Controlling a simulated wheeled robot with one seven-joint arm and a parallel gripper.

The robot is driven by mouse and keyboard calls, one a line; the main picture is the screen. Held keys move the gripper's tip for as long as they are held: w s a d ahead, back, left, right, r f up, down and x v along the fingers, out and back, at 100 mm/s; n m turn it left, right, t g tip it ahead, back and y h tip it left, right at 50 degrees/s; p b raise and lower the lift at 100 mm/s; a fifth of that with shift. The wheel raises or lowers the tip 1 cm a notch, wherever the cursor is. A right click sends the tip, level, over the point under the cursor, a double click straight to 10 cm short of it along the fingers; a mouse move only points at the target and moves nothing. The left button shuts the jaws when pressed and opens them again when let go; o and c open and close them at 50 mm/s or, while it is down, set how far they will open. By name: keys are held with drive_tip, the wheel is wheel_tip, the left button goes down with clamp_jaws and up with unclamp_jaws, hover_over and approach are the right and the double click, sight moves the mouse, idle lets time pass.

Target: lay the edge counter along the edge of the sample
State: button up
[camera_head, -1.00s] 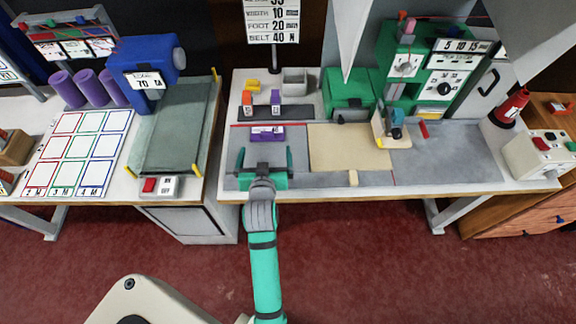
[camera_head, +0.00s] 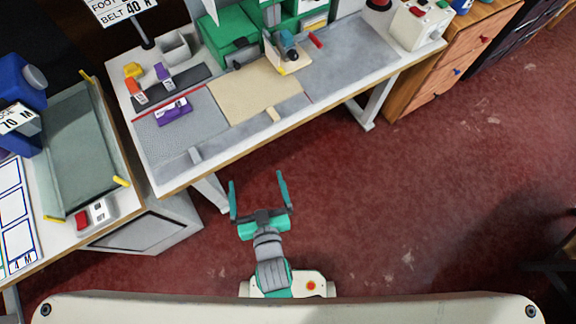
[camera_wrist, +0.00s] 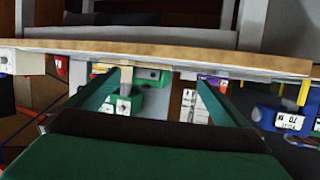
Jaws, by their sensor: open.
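A purple block with a white label (camera_head: 173,111), which may be the edge counter, lies on a grey piece (camera_head: 182,135) on the table, near a red line. The label is too small to read. The grey piece could be the sample; a beige piece (camera_head: 236,104) lies to its right, so I cannot tell which is meant. My gripper (camera_head: 257,186) is open and empty, off the table's front edge above the floor. In the wrist view my gripper (camera_wrist: 164,80) faces the table edge, with a bit of purple (camera_wrist: 213,81) by the right finger.
The worktable's front edge (camera_head: 300,116) lies beyond my gripper. Orange (camera_head: 136,92) and purple (camera_head: 163,74) blocks stand on a dark strip behind. A green machine (camera_head: 228,36) stands at the back. A side bench with a switch box (camera_head: 96,214) is left.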

drive_tip(key=s+d+r+m+h, duration=0.1)
drive_tip(key=s+d+r, duration=0.1)
drive_tip(key=s+d, duration=0.1)
drive_tip(key=s+d+r+h, duration=0.1)
drive_tip(key=s+d+r, duration=0.1)
drive_tip(key=s, duration=0.4)
drive_tip(key=s+d+r+m+t+h, duration=0.1)
drive_tip(key=s+d, duration=0.3)
drive_tip(key=shift+s+r+m+h, duration=0.3)
drive_tip(key=shift+r, duration=0.1)
